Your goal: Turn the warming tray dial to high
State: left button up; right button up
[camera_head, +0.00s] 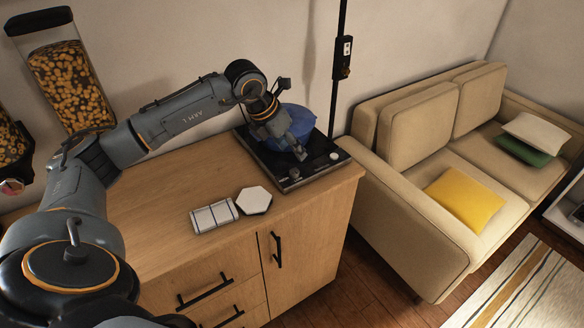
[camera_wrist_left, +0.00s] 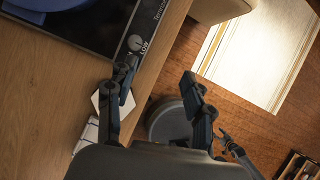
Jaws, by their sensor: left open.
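The black warming tray (camera_head: 270,164) lies on the right end of the wooden counter, with a blue bowl (camera_head: 300,120) on it. A pale round dial (camera_head: 334,156) shows at its right front, and a second light round spot (camera_head: 294,173) on its front strip. In the left wrist view, a dial (camera_wrist_left: 136,43) sits beside the printed word LOW; its pointer is too small to read. My left gripper (camera_head: 301,153) is over the tray's front part. In the wrist view its fingers (camera_wrist_left: 162,77) are spread and empty, one fingertip close below the dial.
A white hexagonal piece (camera_head: 255,200) and a striped white block (camera_head: 214,215) lie on the counter (camera_head: 165,205) left of the tray. A black pole (camera_head: 338,75) stands behind the tray. A beige sofa (camera_head: 395,215) stands to the right.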

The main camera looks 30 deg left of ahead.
aim_at(294, 171)
pick_arm(q)
jog(key=shift+y, duration=0.6)
jog(key=w+f+p, duration=0.1)
jog(key=f, duration=0.2)
jog(key=w+a+f, duration=0.1)
jog(key=w+f, duration=0.1)
jog(key=f, duration=0.2)
jog(key=w+a+f+p, duration=0.1)
jog(key=f, duration=0.3)
jog(key=shift+w+a+f+p, duration=0.15)
jog(key=shift+w+a+p, duration=0.1)
jog(key=shift+p, duration=0.1)
jog(key=shift+w+f, duration=0.15)
jog(key=shift+f, duration=0.3)
grip_shut()
